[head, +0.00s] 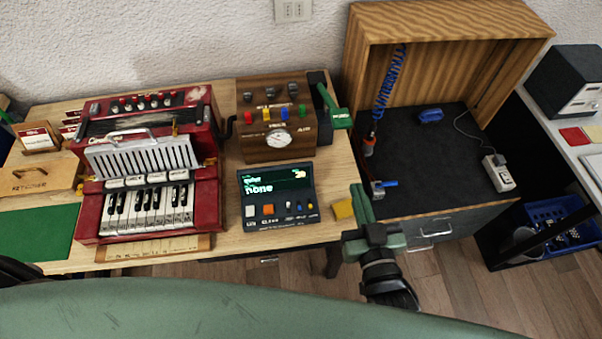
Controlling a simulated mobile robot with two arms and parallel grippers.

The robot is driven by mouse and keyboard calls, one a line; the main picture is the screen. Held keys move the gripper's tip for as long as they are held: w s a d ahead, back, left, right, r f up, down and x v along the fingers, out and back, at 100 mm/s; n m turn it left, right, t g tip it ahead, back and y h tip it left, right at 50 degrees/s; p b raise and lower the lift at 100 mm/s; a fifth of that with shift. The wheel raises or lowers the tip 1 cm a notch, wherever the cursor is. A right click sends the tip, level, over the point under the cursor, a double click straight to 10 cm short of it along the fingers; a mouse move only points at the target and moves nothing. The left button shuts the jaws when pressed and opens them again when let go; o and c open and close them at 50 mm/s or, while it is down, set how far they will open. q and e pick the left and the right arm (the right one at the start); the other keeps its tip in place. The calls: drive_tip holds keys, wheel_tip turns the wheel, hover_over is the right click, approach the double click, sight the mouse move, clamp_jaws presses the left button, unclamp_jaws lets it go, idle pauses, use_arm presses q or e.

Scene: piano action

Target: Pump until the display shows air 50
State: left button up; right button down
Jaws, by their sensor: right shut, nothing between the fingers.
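The display (277,192) is a dark console on the table, with large text that reads "none" and smaller text above it that I cannot read surely. Behind it stands a brown wooden box (262,148) with coloured buttons, a round gauge and the label "AIR". A green pump handle (338,118) with white lettering sticks out at the box's right side. My right gripper (361,192) is shut and empty. It appears in front of the table's right edge, right of the display and apart from the handle. My left gripper is not in view.
A red accordion-like piano unit (148,165) stands left of the box. A yellow sponge (343,209) lies right of the display. An open wooden cabinet (455,30) stands at the right, with a blue coiled hose (387,85) inside. The table strip between display and handle looks clear.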

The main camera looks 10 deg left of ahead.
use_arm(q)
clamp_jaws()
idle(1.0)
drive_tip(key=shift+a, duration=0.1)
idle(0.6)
